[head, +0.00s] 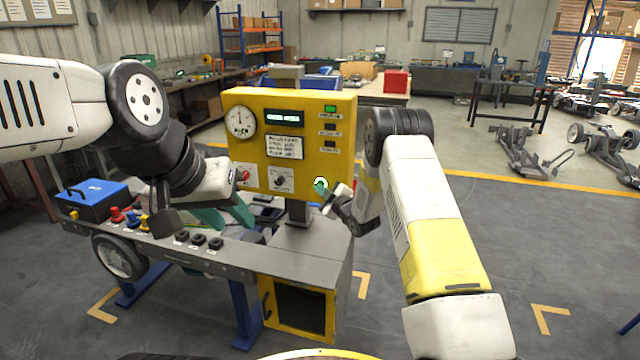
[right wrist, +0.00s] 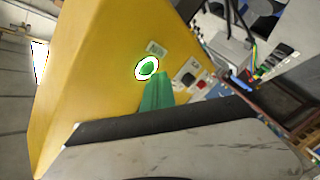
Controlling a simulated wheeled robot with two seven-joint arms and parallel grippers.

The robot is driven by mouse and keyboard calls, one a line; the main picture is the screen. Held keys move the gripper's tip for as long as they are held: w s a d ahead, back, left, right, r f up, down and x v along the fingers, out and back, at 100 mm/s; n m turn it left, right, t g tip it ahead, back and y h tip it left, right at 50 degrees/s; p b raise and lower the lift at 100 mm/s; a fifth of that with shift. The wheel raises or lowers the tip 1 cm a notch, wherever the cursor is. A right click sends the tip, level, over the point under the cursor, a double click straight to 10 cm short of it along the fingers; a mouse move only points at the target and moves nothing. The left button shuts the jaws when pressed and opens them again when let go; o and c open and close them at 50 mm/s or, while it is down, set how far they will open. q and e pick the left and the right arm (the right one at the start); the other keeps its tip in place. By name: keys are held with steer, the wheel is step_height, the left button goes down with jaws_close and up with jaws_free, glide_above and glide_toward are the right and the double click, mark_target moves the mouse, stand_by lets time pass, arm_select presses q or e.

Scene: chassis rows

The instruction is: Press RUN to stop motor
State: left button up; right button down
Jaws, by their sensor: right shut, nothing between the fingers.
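The yellow control panel (head: 312,168) stands on a post at the bench's right end. A round green button with a white ring (right wrist: 147,68) sits near the panel's edge in the right wrist view; in the head view its ring (head: 321,181) shows at the lower right, partly covered by my right gripper. My right gripper (head: 321,187) is shut and empty, its green fingertips (right wrist: 155,91) right by the button; I cannot tell whether they touch it. My left gripper (head: 226,214) is over the bench, its green fingers apart. The panel's top lamp (head: 330,108) is green; the lower two look dark.
The panel also carries a dial gauge (head: 243,120), a dark display (head: 284,117), a red knob (head: 243,175) and a selector (head: 280,180). A blue box (head: 92,196) and coloured plugs (head: 130,217) sit at the bench's left.

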stand_by(0.3)
steer(key=shift+w+d, duration=0.1)
steer(key=shift+w, duration=0.35)
steer(key=shift+s, duration=0.45)
steer(key=s+a, duration=0.2)
steer(key=s, duration=0.3)
steer(key=shift+s, duration=0.4)
stand_by(0.3)
steer(key=s, duration=0.2)
steer(key=s+a, duration=0.1)
steer(key=s, duration=0.2)
steer(key=shift+a, duration=0.2)
